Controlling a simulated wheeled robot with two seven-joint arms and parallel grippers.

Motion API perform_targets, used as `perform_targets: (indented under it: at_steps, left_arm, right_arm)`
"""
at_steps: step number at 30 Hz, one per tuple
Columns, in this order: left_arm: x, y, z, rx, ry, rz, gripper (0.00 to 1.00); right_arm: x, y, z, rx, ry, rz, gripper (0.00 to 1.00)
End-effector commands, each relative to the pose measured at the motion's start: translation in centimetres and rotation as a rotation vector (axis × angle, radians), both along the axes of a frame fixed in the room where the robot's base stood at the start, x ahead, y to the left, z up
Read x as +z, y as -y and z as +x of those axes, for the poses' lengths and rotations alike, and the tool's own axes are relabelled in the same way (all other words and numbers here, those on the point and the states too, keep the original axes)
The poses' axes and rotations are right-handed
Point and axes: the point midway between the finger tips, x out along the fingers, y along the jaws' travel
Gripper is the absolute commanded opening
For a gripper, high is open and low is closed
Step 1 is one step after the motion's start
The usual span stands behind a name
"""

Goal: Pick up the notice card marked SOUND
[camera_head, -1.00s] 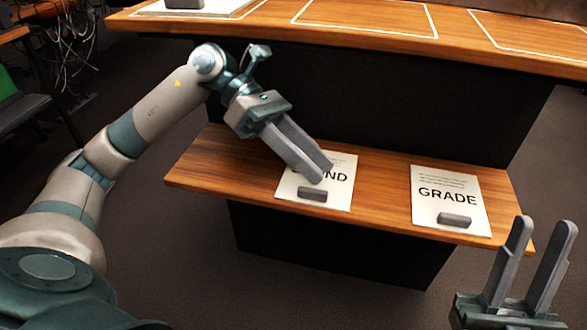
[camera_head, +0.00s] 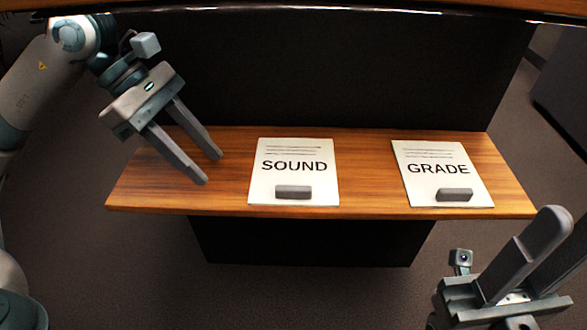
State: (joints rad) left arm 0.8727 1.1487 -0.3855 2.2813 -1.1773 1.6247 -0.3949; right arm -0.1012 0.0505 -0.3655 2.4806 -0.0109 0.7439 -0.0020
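A second white card marked GRADE (camera_head: 438,180) lies to the right with its own grey block (camera_head: 454,194). Bare wooden shelf (camera_head: 368,185) separates the cards. A dark panel (camera_head: 320,80) rises behind, and the upper counter's edge (camera_head: 300,12) crosses the top.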

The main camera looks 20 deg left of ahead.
Motion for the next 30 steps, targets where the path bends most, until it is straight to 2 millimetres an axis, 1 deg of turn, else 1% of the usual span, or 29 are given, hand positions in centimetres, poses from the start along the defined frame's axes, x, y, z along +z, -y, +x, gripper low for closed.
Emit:
perform_targets:
  at_steps: [5,15,18,22,30]
  left_arm:
    - [0.0,1.9,0.2,-0.005,0.005,-0.002,0.37]
    - [0.0,6.8,0.6,-0.005,0.004,-0.001,0.37]
    - [0.0,7.7,0.6,-0.003,0.002,-0.001,0.37]
    - [0.0,8.3,0.7,-0.002,0.001,-0.001,0.37]
    - [0.0,8.3,0.7,-0.001,0.001,-0.001,0.37]
  right_arm:
    - [0.0,0.0,0.0,0.002,0.003,0.001,0.31]
    - [0.0,-0.2,0.1,0.008,0.009,0.005,0.31]
    - [0.0,-0.2,0.1,0.009,0.009,0.005,0.31]
    - [0.2,-0.2,0.1,0.011,0.012,0.005,0.31]
    - [0.5,-0.2,-0.1,0.012,0.024,0.006,0.31]
